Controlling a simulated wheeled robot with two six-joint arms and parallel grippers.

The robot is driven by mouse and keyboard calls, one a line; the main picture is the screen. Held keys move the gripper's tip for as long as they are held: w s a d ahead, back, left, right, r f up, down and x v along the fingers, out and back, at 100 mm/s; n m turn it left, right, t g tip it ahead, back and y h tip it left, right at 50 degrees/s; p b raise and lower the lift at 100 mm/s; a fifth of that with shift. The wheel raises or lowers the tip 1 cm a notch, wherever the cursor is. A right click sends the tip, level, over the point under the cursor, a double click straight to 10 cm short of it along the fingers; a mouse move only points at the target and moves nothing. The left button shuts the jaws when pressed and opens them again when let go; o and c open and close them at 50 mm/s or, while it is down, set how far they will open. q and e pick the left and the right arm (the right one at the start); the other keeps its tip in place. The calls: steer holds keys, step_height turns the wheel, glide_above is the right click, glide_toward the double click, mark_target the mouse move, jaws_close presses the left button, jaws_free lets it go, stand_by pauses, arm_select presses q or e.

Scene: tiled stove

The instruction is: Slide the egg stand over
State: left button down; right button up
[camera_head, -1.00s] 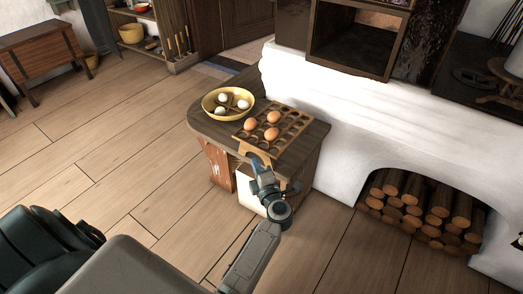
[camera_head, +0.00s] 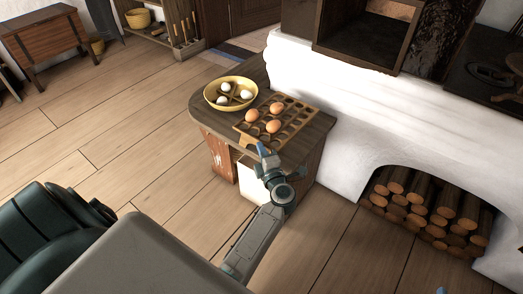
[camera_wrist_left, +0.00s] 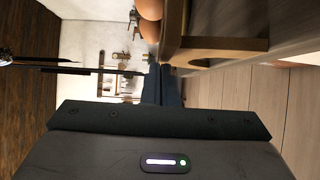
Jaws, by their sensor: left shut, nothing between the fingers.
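The egg stand (camera_head: 297,112) is a flat wooden board with rows of holes. It lies on the dark wooden side table (camera_head: 222,127) near its front edge, with 3 brown eggs in it. My left gripper (camera_head: 262,149) is shut and empty at the stand's near side; the head view does not show clearly whether they touch. In the left wrist view the blue fingers (camera_wrist_left: 160,86) are together beside the stand's wooden edge (camera_wrist_left: 225,44), with brown eggs beyond. A small blue tip of what looks like my right gripper (camera_head: 441,291) shows at the bottom edge; its jaws are hidden.
A yellow bowl (camera_head: 231,107) with white eggs stands left of the stand, close to it. The white stove wall (camera_head: 350,110) rises behind and right of the table. Firewood (camera_head: 425,210) fills the stove's niche. The floor at left is open.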

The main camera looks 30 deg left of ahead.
mark_target(276, 137)
arm_select(q)
steer(key=w, duration=0.5)
steer(key=shift+w+a+r, duration=0.15)
steer(key=shift+w+a, duration=0.1)
steer(key=w, duration=0.4)
steer(key=shift+a, duration=0.2)
arm_select(e)
steer(key=shift+s+a+f+g, duration=0.1)
steer(key=shift+s+f+g, duration=0.25)
steer(key=shift+f, duration=0.25)
steer(key=shift+s+f+g, duration=0.35)
steer(key=shift+f, duration=0.2)
arm_select(q)
steer(key=shift+s, duration=0.15)
arm_select(e)
steer(key=shift+s, duration=0.1)
